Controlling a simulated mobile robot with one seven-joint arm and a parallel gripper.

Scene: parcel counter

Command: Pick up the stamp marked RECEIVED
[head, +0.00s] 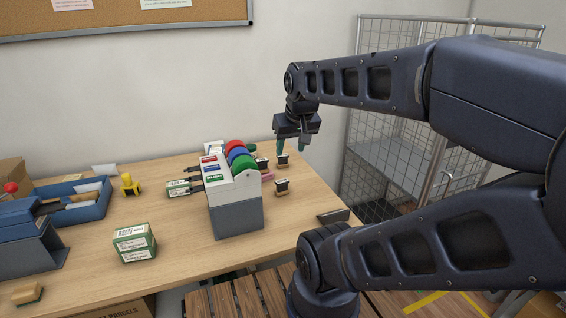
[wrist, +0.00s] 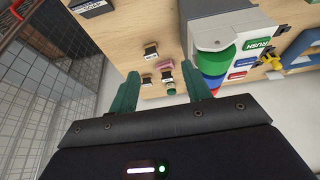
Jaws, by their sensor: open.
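Small stamps with black tops and light bases stand at the counter's right end: one (head: 282,160) at the back, one (head: 282,187) nearer, and one (head: 262,163) partly behind the dispenser. In the wrist view, small stamps show at the upper one (wrist: 150,52), the lower left (wrist: 147,80) and the lower right (wrist: 167,77). I cannot read RECEIVED on any of them. My gripper (head: 291,151) is open and empty, above the back right of the counter. Its green fingers also show in the wrist view (wrist: 160,71), with stamps below and between them.
A grey label dispenser (head: 237,214) with coloured rolls stands left of the stamps. A pink item (wrist: 164,66) lies among them. A dark, labelled block (head: 333,215) is at the counter's right edge. A wire cage (head: 398,120) stands beyond. A small carton (head: 134,243) is further left.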

